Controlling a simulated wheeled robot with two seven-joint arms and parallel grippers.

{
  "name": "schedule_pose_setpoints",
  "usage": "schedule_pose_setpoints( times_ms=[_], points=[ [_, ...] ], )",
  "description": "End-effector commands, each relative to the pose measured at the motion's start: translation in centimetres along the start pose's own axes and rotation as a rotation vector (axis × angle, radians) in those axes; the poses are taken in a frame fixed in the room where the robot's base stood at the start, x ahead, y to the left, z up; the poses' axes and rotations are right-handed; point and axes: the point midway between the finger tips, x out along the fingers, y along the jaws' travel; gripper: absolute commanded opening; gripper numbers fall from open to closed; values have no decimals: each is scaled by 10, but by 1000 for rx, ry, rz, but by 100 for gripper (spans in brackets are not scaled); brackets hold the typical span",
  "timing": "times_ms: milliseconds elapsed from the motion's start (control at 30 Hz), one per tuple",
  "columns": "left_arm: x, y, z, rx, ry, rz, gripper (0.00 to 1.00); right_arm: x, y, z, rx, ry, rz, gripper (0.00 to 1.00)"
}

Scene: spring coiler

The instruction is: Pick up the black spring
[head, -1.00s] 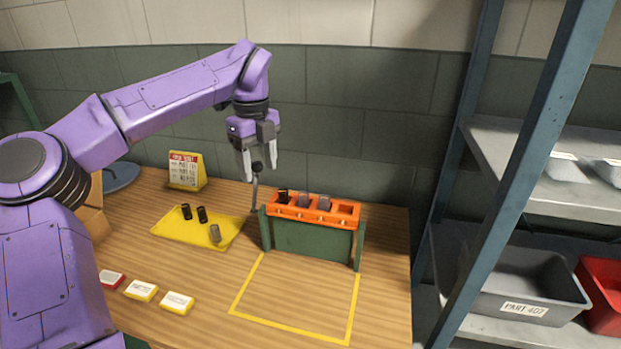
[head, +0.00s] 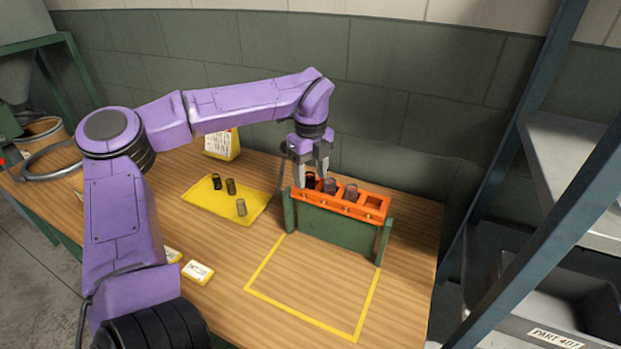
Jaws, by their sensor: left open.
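A black spring (head: 310,181) stands in the leftmost slot of the orange rack (head: 357,209). My left gripper (head: 312,177) points down over that end of the rack. It is open, with its fingers on either side of the black spring's top; I cannot tell whether they touch it. Two grey-brown springs, one (head: 330,186) beside the black one and another (head: 351,191) further right, stand in the rack, and the right slot looks empty. Two more dark springs (head: 216,182) and a grey-brown one (head: 241,207) stand on the yellow mat (head: 206,205). My right gripper is not in view.
The rack sits on a green stand (head: 332,232) with a lever at its left. A yellow outline (head: 285,298) marks bare table in front. A sign (head: 221,143) stands behind the mat. A metal shelf (head: 570,150) with a grey bin (head: 560,310) is at the right.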

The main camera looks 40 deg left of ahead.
Motion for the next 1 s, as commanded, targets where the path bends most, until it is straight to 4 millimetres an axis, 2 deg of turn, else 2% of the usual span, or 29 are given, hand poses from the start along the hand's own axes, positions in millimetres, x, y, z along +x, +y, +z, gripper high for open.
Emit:
schedule_pose_setpoints(
  times_ms=[200,233,400,733,867,1000],
  points=[
    [3,0,0,-1,0,-1,59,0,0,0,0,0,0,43],
    [3,0,0,-1,0,-1,56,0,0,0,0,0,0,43],
    [3,0,0,-1,0,-1,0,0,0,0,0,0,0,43],
    [-3,0,0,-1,-2,-3,0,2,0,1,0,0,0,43],
    [-28,-1,1,-2,-4,-7,0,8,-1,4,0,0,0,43],
    [-64,-1,1,-3,-4,-6,0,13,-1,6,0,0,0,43]
  ],
)
